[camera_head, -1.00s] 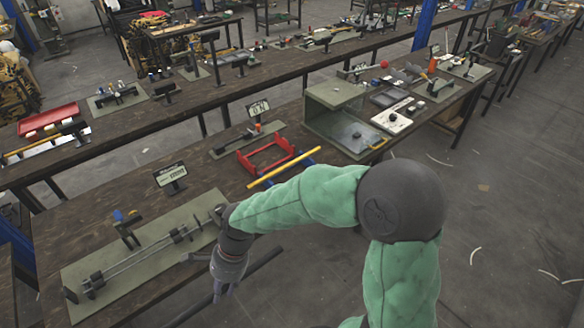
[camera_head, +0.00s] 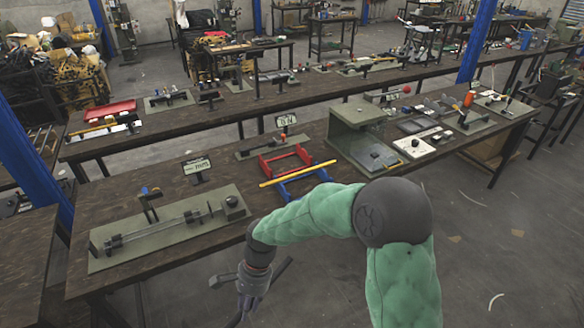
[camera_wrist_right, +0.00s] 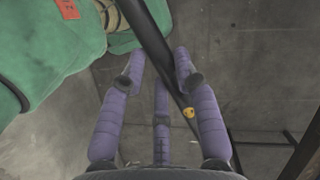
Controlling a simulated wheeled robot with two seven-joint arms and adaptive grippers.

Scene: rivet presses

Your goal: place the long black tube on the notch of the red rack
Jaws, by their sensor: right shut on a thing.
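The long black tube (camera_head: 281,270) is in my right gripper (camera_head: 250,303), beside and in front of the table's front edge. It slants up to the right and is partly hidden by the hand and the picture's bottom edge. In the right wrist view the tube (camera_wrist_right: 146,32) runs between the purple fingers of my right gripper (camera_wrist_right: 160,62), which are shut on it. The red rack (camera_head: 262,163) stands on the table, behind and right of the gripper and apart from the tube. My left gripper is not in view.
A blue rack (camera_head: 284,194) with a yellow bar (camera_head: 295,175) across it stands in front of the red rack. A green-plated fixture (camera_head: 120,263) lies to the left, a display (camera_head: 197,168) behind it. A green-grey box-like stand (camera_head: 357,115) is to the right.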

